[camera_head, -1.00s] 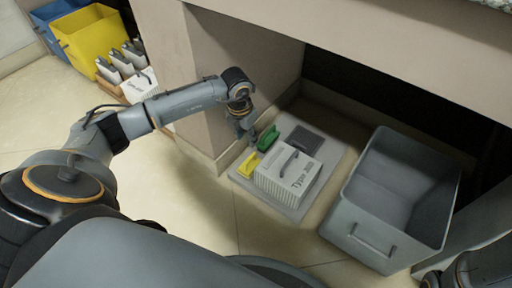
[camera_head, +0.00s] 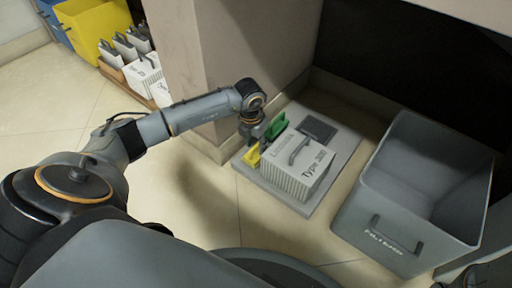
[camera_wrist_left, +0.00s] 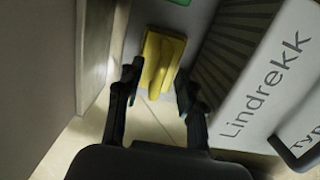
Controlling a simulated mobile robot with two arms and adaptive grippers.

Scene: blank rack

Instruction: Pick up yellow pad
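The yellow pad (camera_head: 252,157) lies at the left end of a low grey board (camera_head: 323,188) on the floor, partly hidden by my left gripper in the head view. In the left wrist view the yellow pad (camera_wrist_left: 161,58) has a raised ridge along its middle. My left gripper (camera_head: 258,140) points down right above it. In the left wrist view my left gripper (camera_wrist_left: 159,84) is open, with one finger on each side of the pad's near end. I cannot tell whether they touch it. My right gripper is not in view.
A white Lindrekk box (camera_head: 300,165) with a handle stands close to the right of the pad. A green pad (camera_head: 277,124) and a dark flat pad (camera_head: 317,129) lie behind. A grey bin (camera_head: 385,225) is at right. A wall panel (camera_head: 215,70) rises close at left.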

